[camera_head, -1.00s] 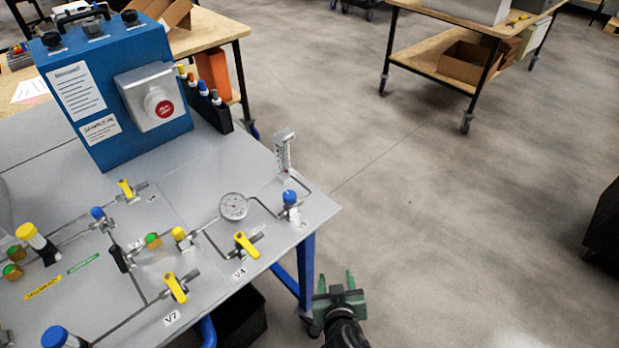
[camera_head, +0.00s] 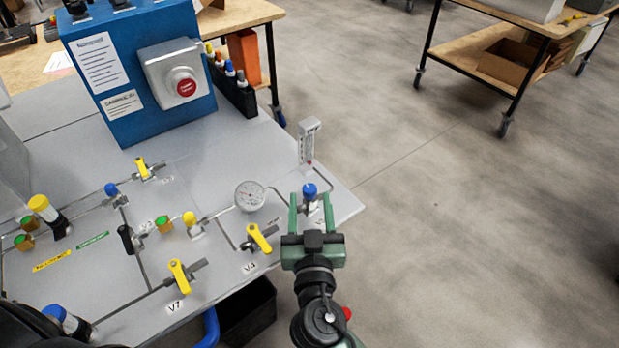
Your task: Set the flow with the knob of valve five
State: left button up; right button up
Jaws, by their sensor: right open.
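The valve five knob (camera_head: 310,189) is a small blue cap on a metal fitting near the right corner of the grey panel (camera_head: 80,155). A partly hidden label lies beside it. A clear upright flow meter (camera_head: 308,142) stands just behind it. My right gripper (camera_head: 311,199) is green and open. Its two fingers point up the picture, one on each side of the blue knob in this view. I cannot tell whether they touch it or are at its height. My left gripper is not in view.
A round gauge (camera_head: 250,196) and a yellow lever valve marked V4 (camera_head: 259,238) sit left of my right gripper. A second yellow lever, V7 (camera_head: 179,276), is farther left. A blue box with a red button (camera_head: 186,87) stands behind. Open floor lies to the right.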

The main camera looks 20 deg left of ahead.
aim_at(310, 186)
jog(key=x, duration=0.6)
jog(key=shift+w+a+p, duration=0.1)
jog(key=shift+w+p, duration=0.25)
jog(key=shift+p, duration=0.05)
grip_shut()
